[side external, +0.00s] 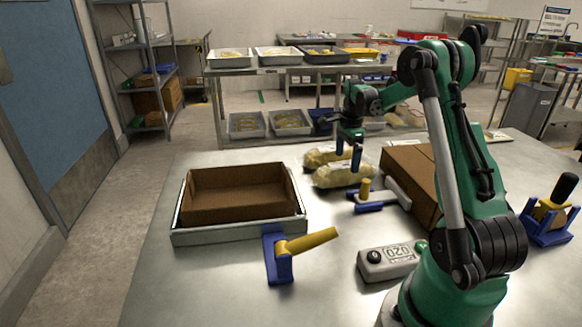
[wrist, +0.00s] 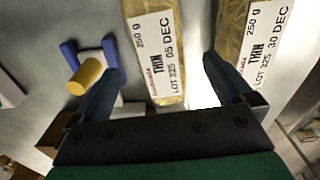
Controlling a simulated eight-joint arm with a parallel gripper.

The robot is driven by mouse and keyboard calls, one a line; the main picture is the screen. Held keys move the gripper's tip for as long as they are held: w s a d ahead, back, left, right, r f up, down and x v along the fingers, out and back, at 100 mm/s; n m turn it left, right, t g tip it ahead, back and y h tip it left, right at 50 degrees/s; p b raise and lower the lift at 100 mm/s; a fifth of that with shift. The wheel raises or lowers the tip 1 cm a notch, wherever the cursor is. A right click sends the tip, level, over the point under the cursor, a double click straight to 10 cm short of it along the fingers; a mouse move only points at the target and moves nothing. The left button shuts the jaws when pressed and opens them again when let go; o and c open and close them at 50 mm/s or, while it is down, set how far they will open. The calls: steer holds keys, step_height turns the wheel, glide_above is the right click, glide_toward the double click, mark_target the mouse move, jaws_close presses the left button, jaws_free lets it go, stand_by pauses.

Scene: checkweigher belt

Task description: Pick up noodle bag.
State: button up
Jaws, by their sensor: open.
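Two clear noodle bags of yellow noodles with white labels lie side by side on the steel table. In the side view the nearer bag (side external: 338,177) and the farther bag (side external: 318,158) are beneath and beside my gripper (side external: 348,151), which is open above them. In the wrist view one bag (wrist: 153,22), labelled "250 g THIN, 05 DEC", lies between the fingers of my gripper (wrist: 160,62). The other bag (wrist: 233,22), labelled "30 DEC", is at the right, partly behind the right finger. The fingers hold nothing; whether they touch a bag is unclear.
A blue and white fixture with a yellow knob (side external: 365,188) stands close to the bags. A cardboard-lined tray (side external: 240,230), a blue stand with a yellow handle (side external: 278,262) and a display unit (side external: 388,262) stand nearer on the table (side external: 190,285).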

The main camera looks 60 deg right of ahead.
mark_target(346, 165)
step_height(346, 165, down, 5)
steer(key=shift+r, duration=0.1)
steer(key=shift+c, duration=0.2)
steer(key=c, duration=1.4)
